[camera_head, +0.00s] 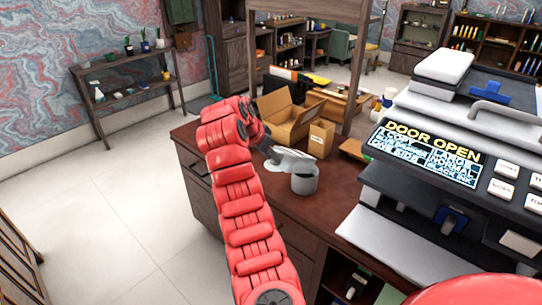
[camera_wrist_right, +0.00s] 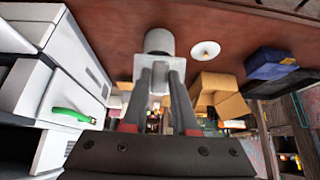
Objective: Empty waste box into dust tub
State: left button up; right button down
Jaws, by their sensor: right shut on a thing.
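The dust tub (camera_head: 305,184) is a grey round container standing upright on the brown desk. In the right wrist view a grey cylinder (camera_wrist_right: 158,40), seemingly the tub, shows just beyond the fingertips. My right gripper (camera_head: 275,156) is shut on a pale grey piece, seemingly the waste box (camera_head: 292,160), held tilted at the tub's rim. In the wrist view my right fingers (camera_wrist_right: 160,88) close on this pale piece (camera_wrist_right: 155,74). I cannot tell whether box and tub touch. The contents of both are hidden. My left gripper is not in view.
A large copier (camera_head: 440,170) with a "DOOR OPEN" display stands close on the right. An open cardboard box (camera_head: 285,115) and a small brown carton (camera_head: 321,138) stand behind the tub. Bare desk top (camera_head: 335,200) lies in front of the copier.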

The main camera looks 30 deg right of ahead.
dwell(0.5)
jog(key=shift+s+a+f+t+h+b, duration=0.2)
jog(key=shift+a+f+t+h+b, duration=0.1)
jog(key=shift+a+f+h, duration=0.25)
jog(key=shift+s+a+f+t+h+b, duration=0.15)
jog(key=shift+a+f+t+h+b, duration=0.15)
jog(key=shift+f+h, duration=0.4)
jog(key=shift+s+a+f+t+h+b, duration=0.25)
jog(key=shift+a+f+h, duration=0.3)
jog(key=shift+f, duration=0.15)
jog(key=shift+d, duration=0.1)
jog(key=shift+b, duration=0.3)
